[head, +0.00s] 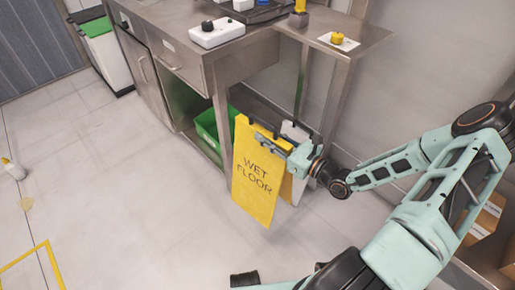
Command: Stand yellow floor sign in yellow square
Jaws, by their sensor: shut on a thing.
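The yellow floor sign (256,185) reads "WET FLOOR" and is in the middle of the head view, beside a leg of the steel bench. My gripper (281,142) is shut on the sign near its top edge, on the right side. The sign hangs slightly tilted; whether its lower edge touches the floor I cannot tell. The yellow square (54,263) is an outline on the floor at the lower left, cut off by the picture's edge. The sign is well to the right of it.
The steel bench (240,62) stands behind the sign, with a green bin (206,128) under it. A white panel (289,188) is just behind the sign. Cardboard boxes (484,222) sit at the right. The left floor is mostly clear.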

